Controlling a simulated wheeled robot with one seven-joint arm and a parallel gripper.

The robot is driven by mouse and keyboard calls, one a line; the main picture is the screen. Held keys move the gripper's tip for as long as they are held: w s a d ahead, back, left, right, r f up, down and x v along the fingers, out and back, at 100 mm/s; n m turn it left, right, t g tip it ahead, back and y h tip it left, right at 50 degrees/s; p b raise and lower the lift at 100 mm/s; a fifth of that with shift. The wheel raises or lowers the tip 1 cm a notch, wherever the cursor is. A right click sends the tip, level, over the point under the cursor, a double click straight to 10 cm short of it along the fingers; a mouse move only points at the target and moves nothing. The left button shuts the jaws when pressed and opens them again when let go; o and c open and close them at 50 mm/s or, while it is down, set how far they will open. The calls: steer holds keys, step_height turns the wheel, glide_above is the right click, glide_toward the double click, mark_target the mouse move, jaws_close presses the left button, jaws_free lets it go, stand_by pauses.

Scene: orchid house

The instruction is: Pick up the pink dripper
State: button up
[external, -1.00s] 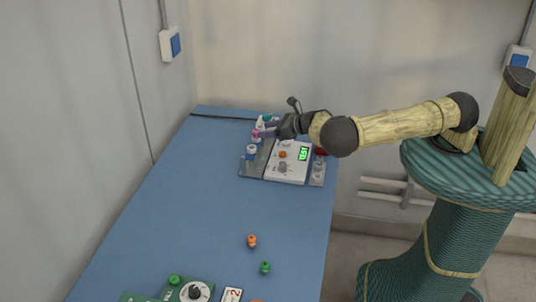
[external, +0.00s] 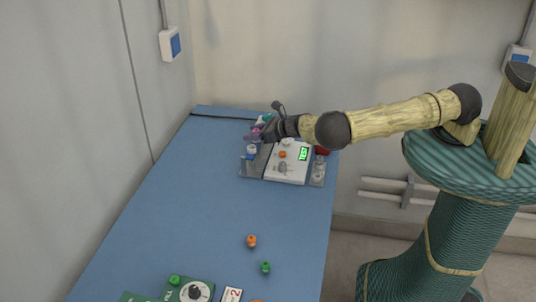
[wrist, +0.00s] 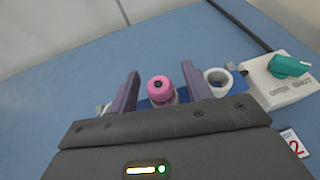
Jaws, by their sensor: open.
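The pink dripper (wrist: 161,88) stands in a blue holder in the wrist view, its round pink top showing between my two purple fingers. My gripper (wrist: 160,72) is open, with one finger on each side of the dripper. I cannot tell whether either finger touches it. In the external view my gripper (external: 260,135) is at the far end of the blue table, over the left edge of the grey device. The dripper there is small and mostly covered by the fingers.
A white ring-topped container (wrist: 217,78) stands close to the right finger. A white box with a teal handle (wrist: 290,67) is further right. The device panel (external: 287,163) has a lit green display. Orange (external: 252,241) and green (external: 265,268) pieces lie on the nearer table, with clear space between.

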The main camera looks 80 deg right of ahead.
steer(key=shift+w+f, duration=0.25)
steer(key=shift+w, duration=0.15)
steer(key=c, duration=1)
